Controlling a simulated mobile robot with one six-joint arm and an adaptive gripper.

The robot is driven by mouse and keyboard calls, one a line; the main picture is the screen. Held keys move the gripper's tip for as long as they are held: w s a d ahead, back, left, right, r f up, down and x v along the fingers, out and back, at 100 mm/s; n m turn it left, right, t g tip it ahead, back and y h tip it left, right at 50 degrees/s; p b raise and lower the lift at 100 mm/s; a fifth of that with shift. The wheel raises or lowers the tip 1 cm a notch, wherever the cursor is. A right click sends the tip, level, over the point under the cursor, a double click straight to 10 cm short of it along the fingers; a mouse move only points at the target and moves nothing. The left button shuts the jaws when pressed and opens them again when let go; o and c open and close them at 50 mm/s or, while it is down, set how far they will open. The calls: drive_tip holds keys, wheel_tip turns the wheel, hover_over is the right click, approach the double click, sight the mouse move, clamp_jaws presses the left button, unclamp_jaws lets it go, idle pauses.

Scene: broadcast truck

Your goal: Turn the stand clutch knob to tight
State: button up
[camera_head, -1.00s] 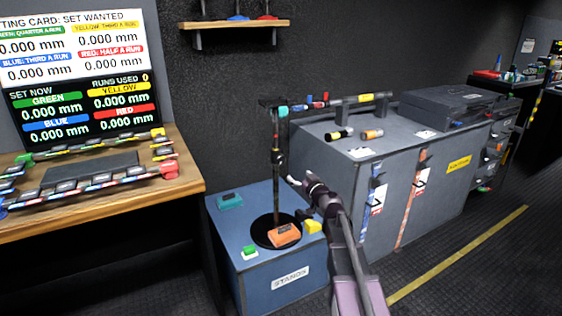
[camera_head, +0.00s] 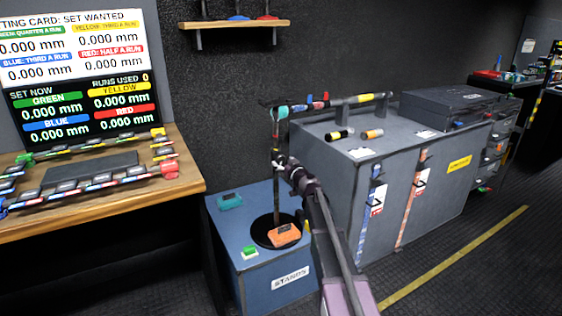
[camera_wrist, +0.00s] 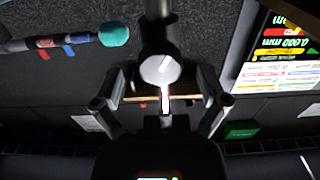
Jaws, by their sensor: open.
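A dark upright stand (camera_head: 275,190) with a round black base stands on the blue cabinet. In the head view my gripper (camera_head: 282,162) is at mid-height of the pole and covers the knob.
A boom with a teal-tipped microphone (camera_head: 282,112) is at the stand's top; the teal tip also shows in the wrist view (camera_wrist: 114,34). An orange block (camera_head: 285,235) lies at the stand's foot. A grey cabinet (camera_head: 335,165) stands close to the right. A wooden desk (camera_head: 185,184) is left.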

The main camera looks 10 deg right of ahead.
drive_tip(key=shift+x, duration=0.95)
drive_tip(key=c, duration=1.1)
